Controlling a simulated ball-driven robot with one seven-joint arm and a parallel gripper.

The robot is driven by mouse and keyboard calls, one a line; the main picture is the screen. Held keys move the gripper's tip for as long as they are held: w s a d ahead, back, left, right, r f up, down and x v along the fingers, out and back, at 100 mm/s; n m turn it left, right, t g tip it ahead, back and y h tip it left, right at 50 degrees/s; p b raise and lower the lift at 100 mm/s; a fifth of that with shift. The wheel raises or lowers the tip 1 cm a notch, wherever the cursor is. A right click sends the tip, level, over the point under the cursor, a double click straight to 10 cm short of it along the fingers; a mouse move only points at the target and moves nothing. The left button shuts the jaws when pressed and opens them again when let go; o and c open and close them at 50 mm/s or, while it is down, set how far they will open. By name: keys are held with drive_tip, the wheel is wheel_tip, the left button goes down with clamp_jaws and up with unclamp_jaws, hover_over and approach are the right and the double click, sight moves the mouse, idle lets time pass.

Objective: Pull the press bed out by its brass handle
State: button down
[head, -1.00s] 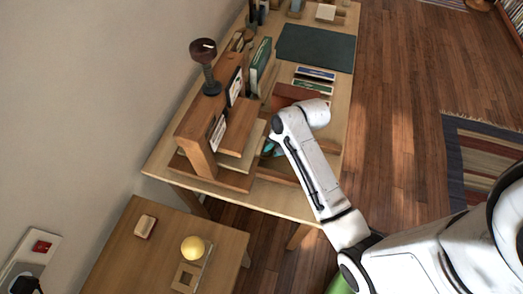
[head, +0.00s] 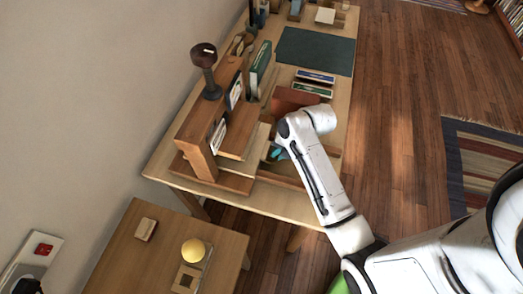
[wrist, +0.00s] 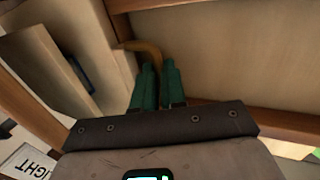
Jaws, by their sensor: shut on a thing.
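The wooden press (head: 196,150) stands on the near end of the long table, with a dark screw knob (head: 203,52) on top. Its pale press bed (head: 257,150) sticks out from under the brown upper board (head: 238,135), towards my gripper (head: 278,153). In the wrist view my gripper's green fingers (wrist: 158,66) are close together on the curved brass handle (wrist: 140,47). Part of the handle is hidden between the fingers. In the head view my arm covers the handle.
Wooden rails (head: 283,180) run across the table beside the press. Books (head: 313,83) and a dark green mat (head: 315,50) lie farther back. A lower side table (head: 130,240) with a yellow ball (head: 194,250) stands in front. Bare floor (head: 390,130) lies to the right.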

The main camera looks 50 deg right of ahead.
drive_tip(key=shift+s+d+p, duration=0.5)
drive_tip(key=shift+s+d, duration=0.15)
drive_tip(key=shift+s, duration=1.25)
drive_tip(key=shift+s+d+p, duration=0.45)
drive_tip(key=shift+s+d, duration=0.25)
drive_tip(key=shift+s, duration=1.25)
drive_tip(key=shift+s+d+p, duration=0.5)
drive_tip(key=shift+s+d, duration=0.15)
drive_tip(key=shift+s, duration=1.25)
drive_tip(key=s+d, duration=0.3)
drive_tip(key=s, duration=0.5)
drive_tip(key=shift+s+p, duration=0.25)
drive_tip(key=shift+p, duration=0.2)
drive_tip(key=shift+f, duration=0.1)
drive_tip(key=c, duration=1.4)
unclamp_jaws()
drive_tip(key=shift+o, duration=0.2)
drive_tip(key=shift+d, duration=0.1)
wheel_tip(320, 180, up, 8)
drive_tip(key=p, duration=0.3)
drive_tip(key=shift+p, duration=0.35)
drive_tip(key=shift+w, duration=0.1)
